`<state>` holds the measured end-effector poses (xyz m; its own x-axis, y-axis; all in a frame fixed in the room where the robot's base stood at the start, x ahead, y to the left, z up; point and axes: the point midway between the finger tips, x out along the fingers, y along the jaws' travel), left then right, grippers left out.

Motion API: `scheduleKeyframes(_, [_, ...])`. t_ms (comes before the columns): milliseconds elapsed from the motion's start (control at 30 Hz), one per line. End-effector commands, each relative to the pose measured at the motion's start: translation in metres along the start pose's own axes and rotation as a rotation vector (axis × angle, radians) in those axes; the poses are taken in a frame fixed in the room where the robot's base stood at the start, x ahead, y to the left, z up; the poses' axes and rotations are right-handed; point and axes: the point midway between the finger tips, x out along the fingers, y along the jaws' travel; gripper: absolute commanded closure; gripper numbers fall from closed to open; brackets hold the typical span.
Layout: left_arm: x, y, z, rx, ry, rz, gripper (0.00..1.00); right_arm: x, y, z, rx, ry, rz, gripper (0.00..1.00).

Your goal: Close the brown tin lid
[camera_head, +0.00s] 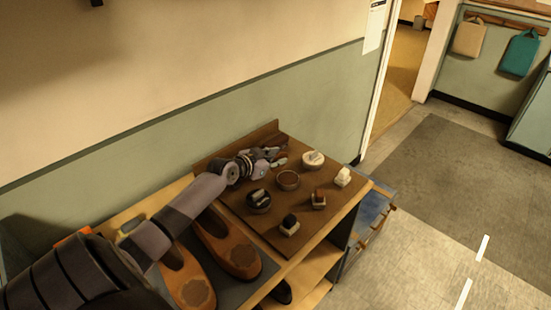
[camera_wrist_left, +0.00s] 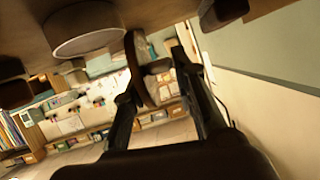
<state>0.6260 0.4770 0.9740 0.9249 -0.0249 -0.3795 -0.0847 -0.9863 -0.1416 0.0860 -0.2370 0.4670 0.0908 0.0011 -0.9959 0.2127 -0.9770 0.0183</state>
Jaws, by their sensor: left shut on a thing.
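The brown tin (camera_head: 288,180) stands on the wooden board, its round top facing up and showing brown inside. My left gripper (camera_head: 274,156) is behind it and a little to the left, low over the back of the board. In the left wrist view the gripper (camera_wrist_left: 165,95) is shut on a thin brown disc (camera_wrist_left: 137,65), which looks like the lid, seen nearly edge-on. The disc is apart from the brown tin in the head view; fingers partly hide it. My right gripper is not in view.
A black tin (camera_head: 258,201) and a cream tin (camera_head: 313,159) flank the brown one. Cream (camera_head: 343,177), brown (camera_head: 318,199) and black (camera_head: 290,225) brushes stand in front. Brown shoes (camera_head: 232,249) lie left. A low back ledge (camera_head: 215,155) edges the board by the wall.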

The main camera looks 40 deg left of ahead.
Motion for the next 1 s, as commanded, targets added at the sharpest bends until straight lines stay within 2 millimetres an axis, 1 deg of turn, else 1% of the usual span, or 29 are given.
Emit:
scheduleKeyframes(33, [-0.0001,-0.0004,-0.0002,0.000,0.001,-0.001,0.96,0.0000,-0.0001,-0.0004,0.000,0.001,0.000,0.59])
scheduleKeyframes(100, [-0.0001,-0.0004,-0.0003,0.000,0.001,-0.001,1.00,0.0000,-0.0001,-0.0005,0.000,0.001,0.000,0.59])
scheduleKeyframes(1000, [-0.0005,-0.0001,-0.0013,0.016,0.002,-0.008,1.00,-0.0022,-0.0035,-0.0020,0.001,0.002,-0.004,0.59])
